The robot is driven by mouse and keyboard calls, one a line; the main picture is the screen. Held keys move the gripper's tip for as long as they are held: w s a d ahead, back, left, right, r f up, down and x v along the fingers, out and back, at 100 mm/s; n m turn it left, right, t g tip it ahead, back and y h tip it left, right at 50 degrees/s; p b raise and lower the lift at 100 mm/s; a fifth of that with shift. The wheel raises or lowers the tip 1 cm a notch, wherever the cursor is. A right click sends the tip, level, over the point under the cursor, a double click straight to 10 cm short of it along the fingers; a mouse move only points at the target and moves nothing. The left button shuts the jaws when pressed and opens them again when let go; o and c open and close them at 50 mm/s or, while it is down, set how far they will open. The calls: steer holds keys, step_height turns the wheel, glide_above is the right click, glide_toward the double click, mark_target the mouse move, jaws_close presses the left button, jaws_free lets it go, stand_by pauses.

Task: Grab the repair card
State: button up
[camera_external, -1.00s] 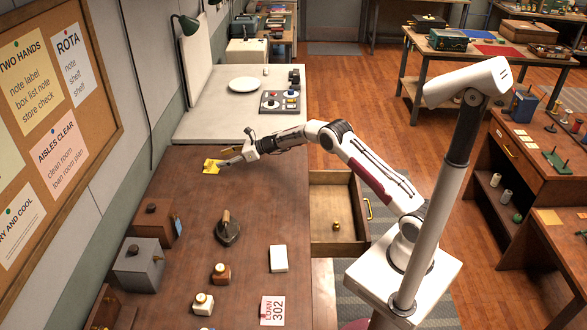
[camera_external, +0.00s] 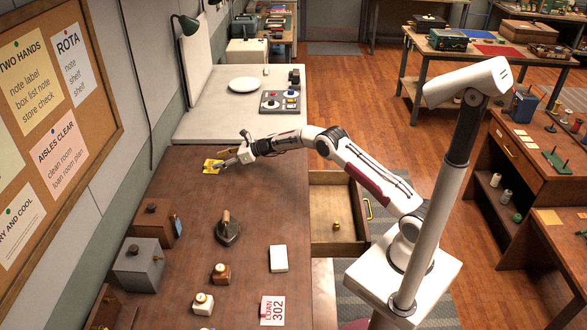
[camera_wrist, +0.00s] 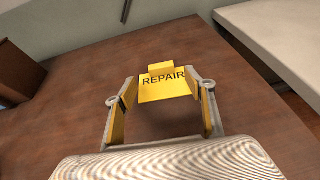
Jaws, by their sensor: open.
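The repair card (camera_wrist: 163,88) is yellow with the dark word REPAIR and has a small raised yellow block at its far edge. In the external view the card (camera_external: 211,166) lies at the far left of the brown table. My gripper (camera_external: 221,165) is at the card's right side, low over the table. In the wrist view my gripper (camera_wrist: 160,88) is open, with its two yellow-padded fingers either side of the card's near part. I cannot tell whether the fingers touch the card.
A pale raised worktop (camera_external: 215,110) with a plate (camera_external: 244,84) and a button panel (camera_external: 280,101) is beyond the card. A dark iron-like tool (camera_external: 228,230), bottles, a loan card (camera_external: 272,310) and boxes stand nearer. An open drawer (camera_external: 338,215) is at the right.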

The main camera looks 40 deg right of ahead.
mark_target(208, 162)
steer(key=shift+w+a+f, duration=0.15)
steer(key=shift+w+a, duration=0.05)
steer(key=shift+w, duration=0.05)
stand_by(0.4)
steer(key=shift+x, duration=2.2)
steer(key=shift+w+a, duration=0.1)
steer(key=shift+w, duration=0.25)
steer(key=c, duration=0.9)
